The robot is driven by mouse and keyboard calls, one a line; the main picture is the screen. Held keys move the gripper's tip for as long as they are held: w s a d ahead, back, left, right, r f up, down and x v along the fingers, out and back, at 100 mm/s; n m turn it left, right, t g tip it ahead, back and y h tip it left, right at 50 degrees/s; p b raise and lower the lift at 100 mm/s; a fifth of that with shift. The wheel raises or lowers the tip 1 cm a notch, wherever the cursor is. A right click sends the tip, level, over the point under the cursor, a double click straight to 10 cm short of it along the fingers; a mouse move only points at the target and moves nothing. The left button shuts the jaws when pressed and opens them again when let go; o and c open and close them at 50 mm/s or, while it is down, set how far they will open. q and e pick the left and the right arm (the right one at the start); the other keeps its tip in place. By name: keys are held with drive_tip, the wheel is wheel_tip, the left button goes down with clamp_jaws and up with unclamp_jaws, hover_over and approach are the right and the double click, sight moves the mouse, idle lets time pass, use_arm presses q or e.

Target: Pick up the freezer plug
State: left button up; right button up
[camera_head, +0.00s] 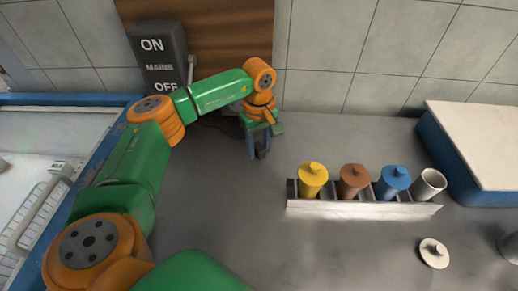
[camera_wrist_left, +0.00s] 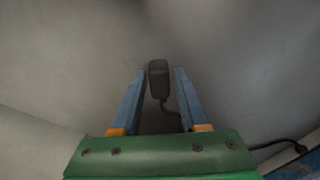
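The freezer plug is a small dark block with a black cable. In the left wrist view the plug (camera_wrist_left: 158,80) stands between the tips of my left gripper (camera_wrist_left: 160,72), with a narrow gap on each side. The cable curves back from it under the gripper. In the head view my left gripper (camera_head: 260,148) points down at the grey counter near the back wall. The plug (camera_head: 262,154) shows there only as a dark bit at the fingertips, partly hidden by the fingers. My left gripper is open around the plug. My right gripper is in neither view.
A metal rack (camera_head: 360,207) holds yellow, brown, blue and white containers to the right. A round white lid (camera_head: 434,252) lies in front of it. A blue, white-topped box (camera_head: 455,160) stands at the far right. A mains switch (camera_head: 160,62) is on the back wall.

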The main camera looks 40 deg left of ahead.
use_arm(q)
clamp_jaws()
drive_tip(key=shift+r, duration=0.1)
